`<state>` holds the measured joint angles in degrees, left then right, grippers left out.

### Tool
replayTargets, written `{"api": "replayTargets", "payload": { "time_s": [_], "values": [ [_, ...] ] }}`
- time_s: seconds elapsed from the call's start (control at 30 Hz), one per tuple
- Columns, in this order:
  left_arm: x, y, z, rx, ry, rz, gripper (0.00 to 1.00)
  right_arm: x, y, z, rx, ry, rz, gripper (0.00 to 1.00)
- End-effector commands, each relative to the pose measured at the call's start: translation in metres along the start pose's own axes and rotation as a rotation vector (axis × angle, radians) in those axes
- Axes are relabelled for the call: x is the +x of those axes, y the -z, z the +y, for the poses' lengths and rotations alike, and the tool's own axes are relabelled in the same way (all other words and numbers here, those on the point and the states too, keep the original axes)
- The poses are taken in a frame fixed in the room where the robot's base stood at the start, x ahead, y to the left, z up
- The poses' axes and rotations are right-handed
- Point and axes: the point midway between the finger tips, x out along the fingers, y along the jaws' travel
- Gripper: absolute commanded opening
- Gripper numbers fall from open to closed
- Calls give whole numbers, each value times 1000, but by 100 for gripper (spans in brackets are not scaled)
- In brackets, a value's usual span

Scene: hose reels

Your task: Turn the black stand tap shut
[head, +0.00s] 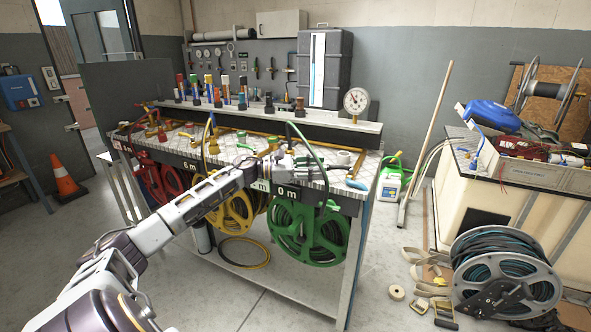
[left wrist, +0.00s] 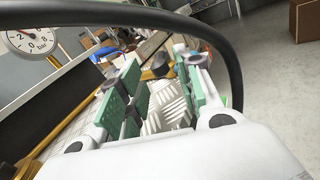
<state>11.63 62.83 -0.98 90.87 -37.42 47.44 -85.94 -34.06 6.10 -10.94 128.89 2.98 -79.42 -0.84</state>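My left gripper (head: 293,163) reaches over the front of the bench beside the 0 m label. In the left wrist view its green-padded fingers (left wrist: 160,88) are apart, with a white ribbed surface between them. I cannot tell whether that surface is part of the gripper. A dark and yellow-orange part (left wrist: 158,68) shows just beyond the fingers; I cannot tell whether it touches them. The black stand tap cannot be picked out with certainty; the gripper and a dark hose (left wrist: 235,70) cover much of that area. My right gripper is not in view.
A pressure gauge (head: 355,101) stands at the bench's right end. A red tap (head: 161,133) and a yellow tap (head: 213,138) stand farther left. Hose reels hang below, including a green one (head: 308,238). A dark green hose (head: 318,152) arches close to the gripper.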

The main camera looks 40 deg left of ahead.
Motion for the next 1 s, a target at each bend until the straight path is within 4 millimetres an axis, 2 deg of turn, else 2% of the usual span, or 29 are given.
{"api": "replayTargets", "payload": {
  "time_s": [1.0],
  "values": [
    [-62, 1, 0, -1, 0, 0, 35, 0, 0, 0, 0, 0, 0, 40]
  ]
}}
